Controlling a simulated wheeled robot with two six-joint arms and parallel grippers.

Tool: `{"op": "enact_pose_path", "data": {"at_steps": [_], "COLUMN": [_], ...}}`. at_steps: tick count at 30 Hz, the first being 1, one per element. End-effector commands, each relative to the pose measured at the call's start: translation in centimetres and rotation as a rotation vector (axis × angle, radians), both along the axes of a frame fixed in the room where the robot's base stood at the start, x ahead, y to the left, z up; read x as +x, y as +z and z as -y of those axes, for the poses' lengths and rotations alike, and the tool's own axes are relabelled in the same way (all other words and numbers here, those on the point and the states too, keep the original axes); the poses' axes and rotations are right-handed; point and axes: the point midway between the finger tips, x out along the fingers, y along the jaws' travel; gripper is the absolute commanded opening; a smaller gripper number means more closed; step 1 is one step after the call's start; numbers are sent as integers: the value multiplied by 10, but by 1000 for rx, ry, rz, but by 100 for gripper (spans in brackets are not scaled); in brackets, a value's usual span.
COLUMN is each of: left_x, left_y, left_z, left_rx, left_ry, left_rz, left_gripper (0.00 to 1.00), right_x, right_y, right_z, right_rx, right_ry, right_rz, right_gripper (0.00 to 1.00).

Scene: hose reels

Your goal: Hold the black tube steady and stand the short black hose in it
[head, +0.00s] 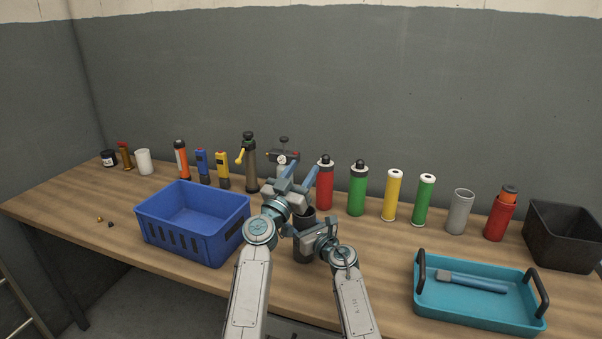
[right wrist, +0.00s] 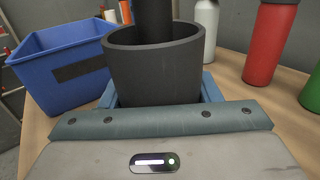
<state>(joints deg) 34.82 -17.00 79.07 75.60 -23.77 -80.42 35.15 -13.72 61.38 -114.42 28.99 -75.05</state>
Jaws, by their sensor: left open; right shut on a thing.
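The black tube (right wrist: 153,72) is upright in the right wrist view, with its wide mouth facing up. My right gripper (head: 305,236) is shut around the tube; its blue fingers flank the tube in the wrist view. The short black hose (right wrist: 153,18) stands upright in the tube's mouth, and its top is out of that frame. In the head view the hose (head: 308,213) shows as a dark piece above the tube (head: 303,252). My left gripper (head: 297,172) is open above and behind the hose, its two blue fingers spread apart. It hides part of the hose.
A blue crate (head: 190,247) stands close on the left. Several bottles and cylinders line the back, including a red bottle (head: 324,188) and a green bottle (head: 357,190). A teal tray (head: 470,312) and a black bin (head: 566,250) are at the right. The table between tube and tray is clear.

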Motion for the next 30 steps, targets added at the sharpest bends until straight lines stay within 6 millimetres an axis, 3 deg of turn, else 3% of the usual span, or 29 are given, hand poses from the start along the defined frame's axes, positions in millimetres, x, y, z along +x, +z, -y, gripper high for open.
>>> {"op": "enact_pose_path", "data": {"at_steps": [12, 13, 16, 30], "left_x": [0, 0, 0, 0], "left_y": [0, 0, 0, 0], "left_z": [0, 0, 0, 0], "left_rx": [0, 0, 0, 0], "left_ry": [0, 0, 0, 0], "left_rz": [0, 0, 0, 0], "left_gripper": [46, 46, 46, 46], "right_x": [0, 0, 0, -10], "right_y": [0, 0, 0, -1], "right_z": [0, 0, 0, 7], "right_rx": [0, 0, 0, 1], "right_ry": [0, 0, 0, -1], "right_rz": [0, 0, 0, 1], "right_gripper": [30, 63, 82, 82]}}
